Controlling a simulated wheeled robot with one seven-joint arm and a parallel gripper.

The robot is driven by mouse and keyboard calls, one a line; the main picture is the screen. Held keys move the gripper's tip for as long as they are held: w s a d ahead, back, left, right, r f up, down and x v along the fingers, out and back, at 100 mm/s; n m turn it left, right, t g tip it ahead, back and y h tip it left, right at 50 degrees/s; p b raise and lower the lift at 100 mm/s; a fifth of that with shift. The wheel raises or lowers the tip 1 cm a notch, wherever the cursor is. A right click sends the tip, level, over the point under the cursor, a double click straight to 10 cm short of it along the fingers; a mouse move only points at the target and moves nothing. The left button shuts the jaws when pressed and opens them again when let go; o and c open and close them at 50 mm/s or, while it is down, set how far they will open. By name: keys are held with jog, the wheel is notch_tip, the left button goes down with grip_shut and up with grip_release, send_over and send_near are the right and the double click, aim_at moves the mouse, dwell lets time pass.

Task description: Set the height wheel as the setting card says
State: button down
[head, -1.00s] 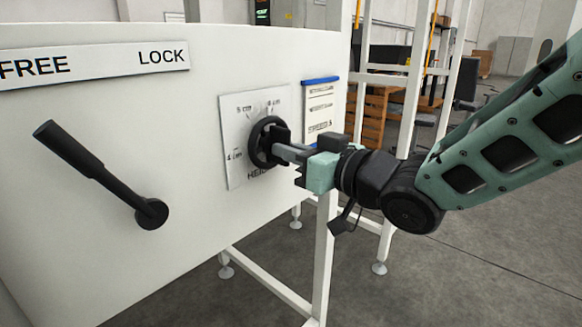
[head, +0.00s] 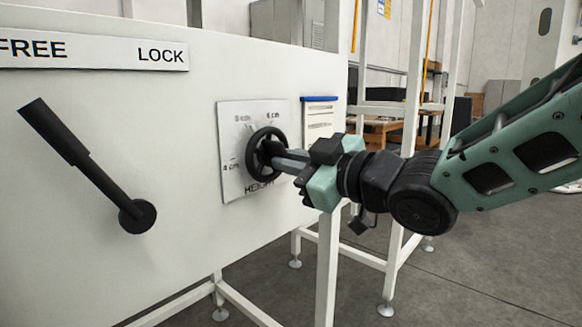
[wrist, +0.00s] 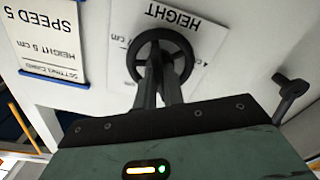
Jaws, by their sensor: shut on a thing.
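The black height wheel (head: 267,172) sits on a white plate (head: 232,110) marked HEIGHT, with centimetre marks around it. The marks 4 cm at the left and 6 cm at the top right read clearly; the one between is blurred. My gripper (head: 272,152) is shut on the wheel's middle, and the wrist view shows both fingers (wrist: 160,68) there in front of the rim (wrist: 140,62). I cannot make out a pointer on the wheel. The setting card (wrist: 50,45) appears upside down in the wrist view and reads HEIGHT 5 cm, SPEED 5.
A black lever (head: 82,165) on the white panel (head: 180,230) leans up and left, under the FREE end of the FREE–LOCK label (head: 100,52). White frame posts (head: 328,255) stand right of the panel, below and behind my arm. Grey floor lies open at the lower right.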

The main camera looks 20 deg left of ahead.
dwell(0.3)
jog(key=c, duration=1.5)
grip_release()
jog(key=v, duration=1.7)
jog(key=shift+d+p, duration=0.25)
jog(key=shift+p, duration=0.05)
jog(key=shift+s, duration=0.1)
